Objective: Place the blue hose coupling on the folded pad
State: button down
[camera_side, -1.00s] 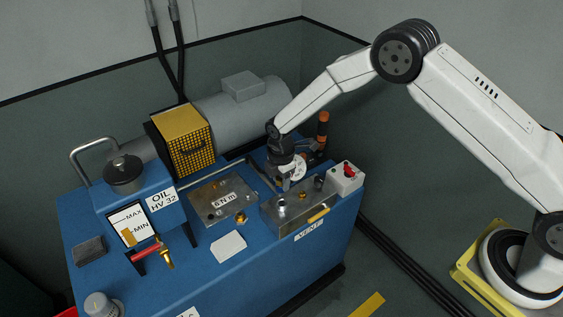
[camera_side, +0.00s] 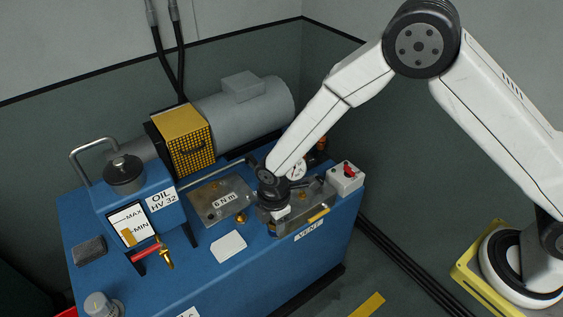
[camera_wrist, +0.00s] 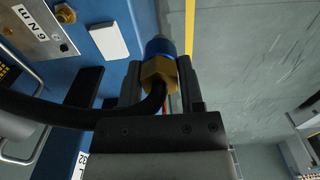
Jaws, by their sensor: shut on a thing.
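The blue hose coupling (camera_wrist: 160,47) with its brass hex nut sits between the fingers of my gripper (camera_wrist: 159,82) in the wrist view. My gripper is shut on it, and a black hose bends away from the nut.
The metal manifold block (camera_side: 318,212) and a grey box with a red knob (camera_side: 345,178) stand at the right. A torque plate (camera_side: 222,200) lies behind the pad. A red-handled valve (camera_side: 147,252) and a dark grey block (camera_side: 89,251) are to the left.

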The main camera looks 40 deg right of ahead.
jog(key=shift+w+a+f, duration=0.8)
jog(key=shift+w+f, duration=0.75)
jog(key=shift+w, duration=0.5)
jog(key=shift+w+a+f, duration=0.85)
jog(key=shift+w+f, duration=0.65)
jog(key=shift+w, duration=0.6)
jog(key=shift+w+a+f, duration=0.8)
jog(key=shift+w+f, duration=0.75)
jog(key=shift+w, duration=0.5)
jog(key=shift+f, duration=0.15)
jog(key=shift+w+a+f, duration=0.1)
jog(key=shift+w+f, duration=0.2)
jog(key=shift+f, duration=1.45)
jog(key=shift+f, duration=0.15)
jog(key=shift+c, duration=1.2)
grip_release()
